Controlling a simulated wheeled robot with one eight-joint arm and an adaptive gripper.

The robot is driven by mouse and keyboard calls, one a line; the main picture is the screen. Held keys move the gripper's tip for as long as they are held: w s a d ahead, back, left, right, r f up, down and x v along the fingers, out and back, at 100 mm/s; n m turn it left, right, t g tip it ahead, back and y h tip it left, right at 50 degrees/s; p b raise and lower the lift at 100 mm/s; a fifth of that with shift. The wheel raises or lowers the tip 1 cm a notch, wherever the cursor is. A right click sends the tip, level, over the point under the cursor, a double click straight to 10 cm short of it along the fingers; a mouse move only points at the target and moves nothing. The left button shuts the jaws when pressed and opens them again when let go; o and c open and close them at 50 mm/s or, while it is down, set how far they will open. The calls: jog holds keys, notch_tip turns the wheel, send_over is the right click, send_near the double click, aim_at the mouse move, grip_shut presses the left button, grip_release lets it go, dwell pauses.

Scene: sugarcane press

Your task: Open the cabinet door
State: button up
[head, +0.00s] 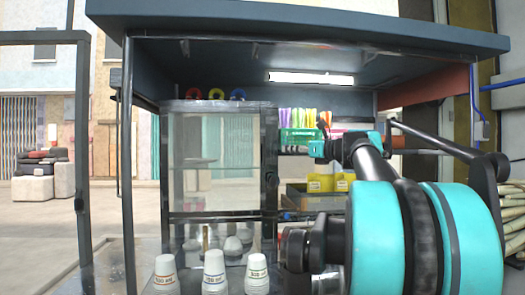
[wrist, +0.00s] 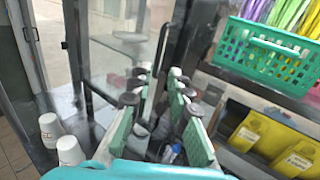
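The cabinet (head: 267,160) is a dark-framed glass case on the stall counter, left of my arm in the head view. Its glass front (head: 215,150) looks closed there, with shelves and pale round items behind it. In the wrist view, its glass (wrist: 115,60) and dark frame fill the upper left. My gripper (wrist: 160,76) has two teal-padded fingers spread apart, with a visible gap and nothing held between them. A dark upright of the frame lies beyond the fingertips; I cannot tell whether they touch it. In the head view, the gripper is small and partly hidden by my arm.
Stacked paper cups (head: 214,272) stand in front of the cabinet; some (wrist: 68,150) show at the wrist view's lower left. A green basket (wrist: 262,55) of colourful straws and yellow boxes (wrist: 255,130) are on the right. A roof (head: 300,22) overhangs the stall.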

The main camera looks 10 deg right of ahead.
jog(key=x, duration=1.4)
jog(key=shift+w+a, duration=0.1)
jog(key=shift+w, duration=0.15)
grip_shut()
